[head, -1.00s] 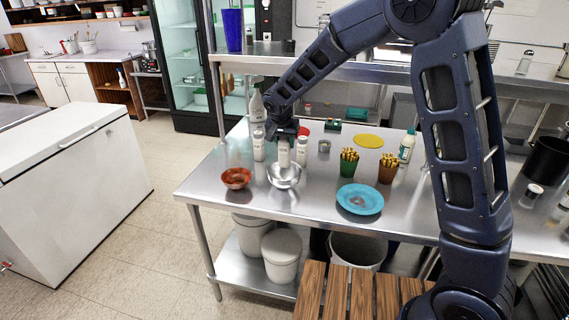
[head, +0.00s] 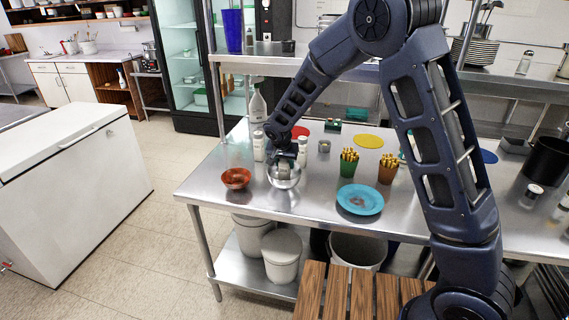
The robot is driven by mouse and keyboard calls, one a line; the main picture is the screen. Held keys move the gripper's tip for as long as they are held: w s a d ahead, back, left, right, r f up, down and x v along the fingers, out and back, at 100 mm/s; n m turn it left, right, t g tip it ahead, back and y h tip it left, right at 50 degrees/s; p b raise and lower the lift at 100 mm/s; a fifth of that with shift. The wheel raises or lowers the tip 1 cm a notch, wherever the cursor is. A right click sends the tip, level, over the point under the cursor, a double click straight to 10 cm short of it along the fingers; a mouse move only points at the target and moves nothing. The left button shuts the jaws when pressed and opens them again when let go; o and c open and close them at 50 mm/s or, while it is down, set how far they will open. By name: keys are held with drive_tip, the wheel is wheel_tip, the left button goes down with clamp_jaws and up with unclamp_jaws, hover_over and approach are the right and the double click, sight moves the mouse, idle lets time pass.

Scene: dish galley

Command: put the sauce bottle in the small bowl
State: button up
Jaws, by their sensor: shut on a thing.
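The small bowl (head: 284,183) is a shiny metal bowl near the front edge of the steel table, left of the blue plate. My gripper (head: 282,163) is low over it, pointing down. It is shut on a pale bottle (head: 283,171), seemingly the sauce bottle, whose lower part is inside the bowl. The fingers and the bowl's rim hide much of the bottle. I cannot tell whether it touches the bowl's bottom.
White bottles stand close by, one right (head: 302,152) and one left (head: 259,146) of my gripper. A red-brown bowl (head: 236,178) is left, a blue plate (head: 360,200) right. Green (head: 348,166) and brown (head: 387,172) cups hold yellow sticks. The table's front edge is near.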

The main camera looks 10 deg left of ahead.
drive_tip(key=shift+f, duration=0.15)
drive_tip(key=o, duration=1.1)
drive_tip(key=v, duration=1.2)
drive_tip(key=shift+s, duration=0.1)
